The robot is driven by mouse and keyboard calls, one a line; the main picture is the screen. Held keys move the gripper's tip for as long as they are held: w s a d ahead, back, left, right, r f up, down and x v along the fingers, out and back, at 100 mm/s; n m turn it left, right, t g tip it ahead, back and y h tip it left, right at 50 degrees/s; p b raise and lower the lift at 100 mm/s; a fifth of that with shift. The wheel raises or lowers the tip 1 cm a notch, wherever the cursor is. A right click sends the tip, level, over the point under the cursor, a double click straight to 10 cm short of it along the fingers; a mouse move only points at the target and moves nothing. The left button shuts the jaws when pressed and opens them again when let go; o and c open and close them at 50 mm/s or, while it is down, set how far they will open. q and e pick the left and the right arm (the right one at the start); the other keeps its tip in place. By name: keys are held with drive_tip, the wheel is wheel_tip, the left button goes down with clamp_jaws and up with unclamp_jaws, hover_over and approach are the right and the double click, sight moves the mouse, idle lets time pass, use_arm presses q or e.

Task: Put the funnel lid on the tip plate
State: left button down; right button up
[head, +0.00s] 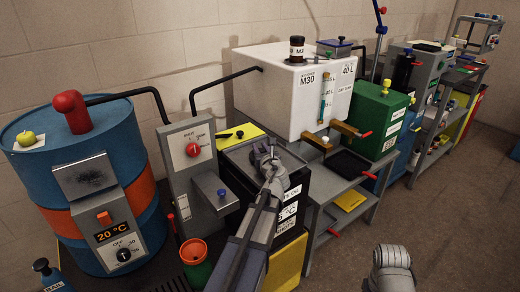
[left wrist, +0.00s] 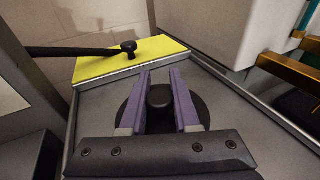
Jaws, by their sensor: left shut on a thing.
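The funnel lid (left wrist: 203,112) is a round black disc with a black knob (left wrist: 159,97) at its middle. My left gripper (left wrist: 159,92) has its two purple fingers closed around the knob; it also shows in the head view (head: 264,152). The lid is over the grey top of the black waste-oil box (head: 236,172); I cannot tell if it touches that top. A yellow plate (left wrist: 90,68), perhaps the tip plate, lies at the back left of the box and shows in the head view (head: 252,131).
The white M30 tank (head: 275,85) stands close on the right, with brass-coloured bars (left wrist: 285,70) sticking out. A grey control panel (head: 186,155) and a blue drum (head: 40,180) stand on the left.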

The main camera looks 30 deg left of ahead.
use_arm(q)
drive_tip(key=shift+s+f, duration=0.2)
drive_tip(key=shift+f, duration=0.05)
drive_tip(key=c, duration=0.6)
unclamp_jaws()
drive_tip(key=shift+s+d+f, duration=0.1)
drive_tip(key=shift+s+d, duration=0.05)
drive_tip(key=shift+c, duration=0.2)
drive_tip(key=shift+r, duration=0.35)
drive_tip(key=shift+r+p, duration=0.35)
drive_tip(key=shift+p, duration=0.45)
drive_tip(key=p+v, duration=0.1)
drive_tip(key=v, duration=1)
drive_tip(key=shift+d, duration=0.2)
